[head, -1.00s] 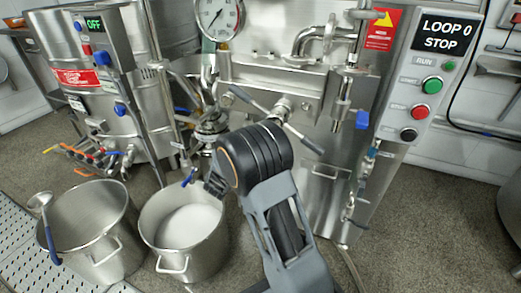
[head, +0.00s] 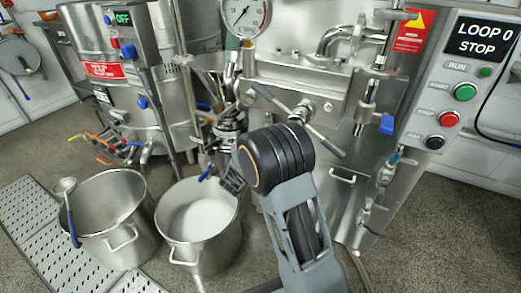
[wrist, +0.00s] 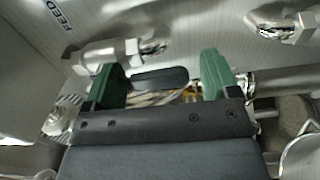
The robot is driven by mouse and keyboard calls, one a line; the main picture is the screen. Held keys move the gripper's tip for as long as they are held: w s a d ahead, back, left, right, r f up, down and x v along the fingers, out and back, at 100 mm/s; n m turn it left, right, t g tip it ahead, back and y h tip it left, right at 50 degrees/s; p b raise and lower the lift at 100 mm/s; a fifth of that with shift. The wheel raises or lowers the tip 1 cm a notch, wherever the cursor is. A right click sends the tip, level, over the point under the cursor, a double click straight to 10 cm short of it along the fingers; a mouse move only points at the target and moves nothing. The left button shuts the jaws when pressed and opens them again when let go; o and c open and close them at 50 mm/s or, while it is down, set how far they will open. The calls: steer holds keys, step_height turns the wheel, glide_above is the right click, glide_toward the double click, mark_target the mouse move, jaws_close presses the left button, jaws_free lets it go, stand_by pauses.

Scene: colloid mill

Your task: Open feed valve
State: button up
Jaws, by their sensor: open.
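In the wrist view my gripper (wrist: 163,76) is open, with its two green fingers spread apart. A dark, rounded lever (wrist: 160,79) shows in the gap between the fingers; I cannot tell whether either finger touches it. A silver valve fitting (wrist: 103,56) lies just beyond the left finger, below a steel panel lettered "FEED" (wrist: 58,13). I cannot tell for sure that the dark lever belongs to this fitting.
A pot with white contents (head: 238,232) and a pot with a ladle (head: 82,235) stand at the lower left. A control panel (head: 462,90) reads "LOOP 0 STOP" at right. A crossed handle (head: 322,138) and a blue-handled valve (head: 387,124) are on the machine.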

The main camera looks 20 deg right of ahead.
steer(key=p+v, duration=0.3)
steer(key=v, duration=1.1)
steer(key=shift+p, duration=0.35)
steer(key=shift+d, duration=0.15)
